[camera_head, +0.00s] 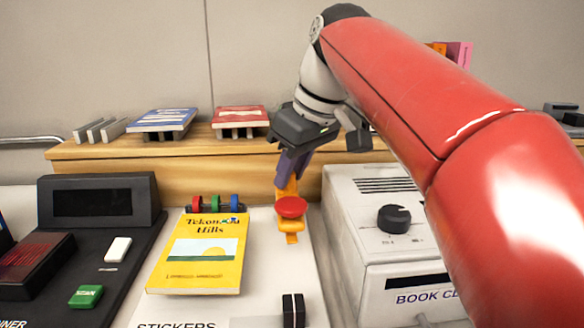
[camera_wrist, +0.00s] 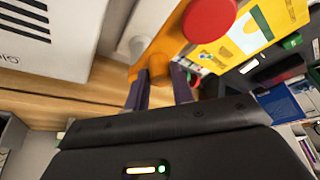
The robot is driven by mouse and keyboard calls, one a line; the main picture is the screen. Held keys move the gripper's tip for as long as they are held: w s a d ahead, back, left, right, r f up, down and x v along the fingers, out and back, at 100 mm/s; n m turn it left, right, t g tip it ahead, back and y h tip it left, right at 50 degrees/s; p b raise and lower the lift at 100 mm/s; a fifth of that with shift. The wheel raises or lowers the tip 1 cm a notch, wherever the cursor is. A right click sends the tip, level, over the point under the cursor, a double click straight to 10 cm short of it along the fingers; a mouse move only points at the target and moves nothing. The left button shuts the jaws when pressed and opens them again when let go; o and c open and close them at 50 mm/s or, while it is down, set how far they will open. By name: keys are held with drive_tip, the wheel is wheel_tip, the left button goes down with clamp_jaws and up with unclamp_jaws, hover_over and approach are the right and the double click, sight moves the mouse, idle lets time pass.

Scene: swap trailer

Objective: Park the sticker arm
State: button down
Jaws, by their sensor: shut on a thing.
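The sticker arm is an orange lever (camera_head: 291,238) with a round red knob (camera_head: 291,207), standing at the right side of the white stickers station (camera_head: 268,285). My gripper (camera_head: 288,178) reaches down from behind it, its dark purple fingers on the lever's upper rear end. In the wrist view the fingers (camera_wrist: 160,88) stand on either side of an orange peg (camera_wrist: 158,67) below the red knob (camera_wrist: 208,18). A yellow book (camera_head: 197,262) lies on the station left of the lever; the lever's head is beside it in the head view. The lever's pivot is hidden.
Red, green and blue rolls (camera_head: 215,203) sit behind the book. A white book machine (camera_head: 385,235) with a black dial stands close on the right. A dark scanner desk (camera_head: 95,240) is on the left. A wooden ledge (camera_head: 110,153) with books runs behind.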

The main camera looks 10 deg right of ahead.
drive_tip(key=c, duration=1.2)
unclamp_jaws()
drive_tip(key=shift+v, duration=3.9)
